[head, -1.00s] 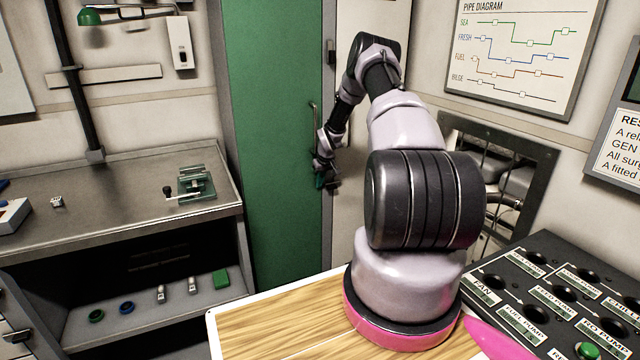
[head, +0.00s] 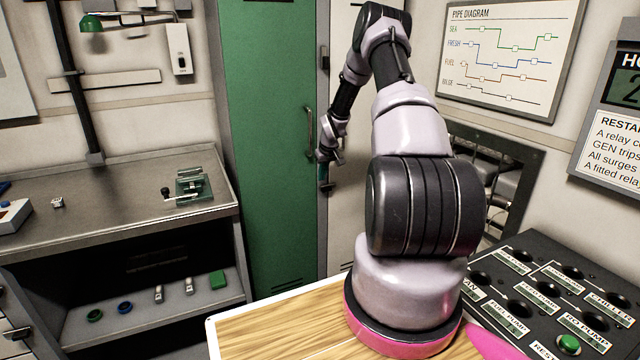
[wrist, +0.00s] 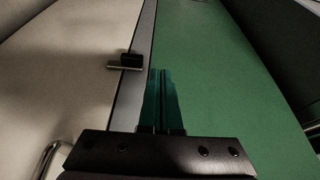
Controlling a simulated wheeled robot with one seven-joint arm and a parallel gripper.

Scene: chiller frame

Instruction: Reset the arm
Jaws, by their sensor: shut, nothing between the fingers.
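My arm stands on the pink-ringed base in the middle of the head view, raised and bent over toward the green locker door (head: 265,130). My gripper (head: 324,187) hangs at the far end of the arm, in front of the edge between the green door and the pale panel beside it. In the wrist view my gripper (wrist: 162,85) shows as two teal fingers lying close together, with nothing between them. The green door (wrist: 215,70) fills the right of that view and the pale panel (wrist: 60,60) the left.
A dark latch (wrist: 130,62) sits on the strip left of the fingers. A metal workbench (head: 100,200) with a green fixture (head: 192,185) stands at left. A black switch panel (head: 545,295) lies right of my base, and a barred wall opening (head: 500,175) is behind the arm.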

